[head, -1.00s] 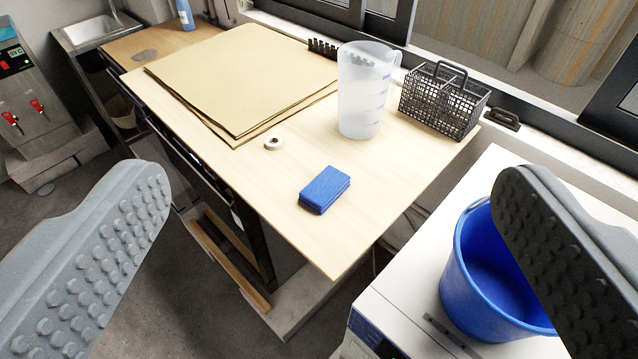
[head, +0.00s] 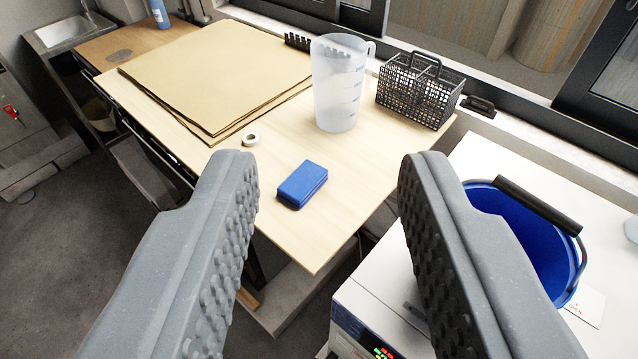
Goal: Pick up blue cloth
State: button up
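The blue cloth (head: 302,185) is a small folded block lying flat on the light wooden table, near its front edge. My gripper (head: 326,165) shows as two grey studded fingers, one on each side of the picture. The fingers are apart with nothing between them. In the picture the cloth appears in the gap between the fingertips, beyond them and not touched. The cloth is fully visible.
On the table (head: 330,232) are a clear measuring jug (head: 338,88), a black wire basket (head: 420,92), a white tape roll (head: 251,140) and brown sheets (head: 225,75).

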aim_at(298, 189)
jog(key=z, duration=3.25)
jog(key=k, duration=1.55)
jog(key=u, duration=2)
jog(key=i, duration=0.9)
